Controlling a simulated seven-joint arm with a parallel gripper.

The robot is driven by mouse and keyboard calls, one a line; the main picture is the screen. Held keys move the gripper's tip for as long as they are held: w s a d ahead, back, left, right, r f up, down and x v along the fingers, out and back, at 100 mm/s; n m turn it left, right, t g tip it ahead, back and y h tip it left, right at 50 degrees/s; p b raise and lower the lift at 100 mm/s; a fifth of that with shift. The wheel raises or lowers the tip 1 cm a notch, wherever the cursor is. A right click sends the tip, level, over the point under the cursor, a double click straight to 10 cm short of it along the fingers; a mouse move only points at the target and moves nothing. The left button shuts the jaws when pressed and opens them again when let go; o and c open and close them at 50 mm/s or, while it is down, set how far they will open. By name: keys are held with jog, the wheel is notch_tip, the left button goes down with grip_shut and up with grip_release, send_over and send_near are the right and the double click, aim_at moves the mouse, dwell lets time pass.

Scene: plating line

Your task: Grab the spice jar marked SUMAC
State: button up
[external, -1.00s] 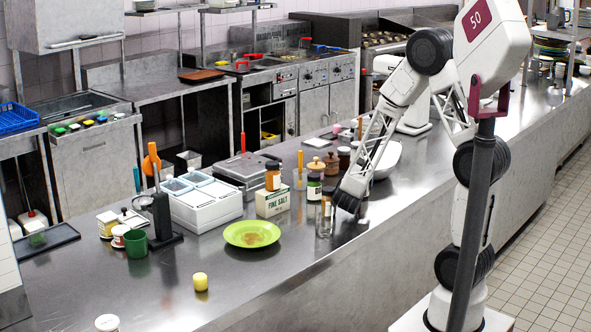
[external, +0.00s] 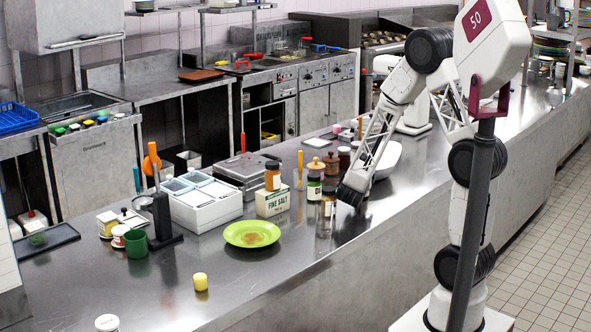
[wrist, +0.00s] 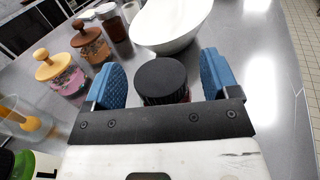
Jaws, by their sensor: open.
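No label reading SUMAC is legible in either view, so I cannot tell which jar it is. In the wrist view a jar with a ribbed black lid (wrist: 163,79) stands between the blue finger pads of my gripper (wrist: 160,84). Its label is hidden from above. My gripper (external: 349,194) is open, low over the counter in the external view, just right of a small group of jars. A jar with a brownish label (external: 328,203) and a jar with a green label (external: 314,187) stand there. I see no clear grip on any jar.
A white bowl (wrist: 172,28) lies just beyond my gripper. Jars with wooden lids (wrist: 88,40) stand to its left. A green plate (external: 252,234), a FINE SALT box (external: 273,201) and a white container (external: 201,207) are farther left. The counter at the right of the wrist view is bare.

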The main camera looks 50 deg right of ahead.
jog(key=shift+w+d, duration=0.1)
jog(key=shift+d, duration=0.15)
dwell(0.4)
jog(key=c, duration=1.1)
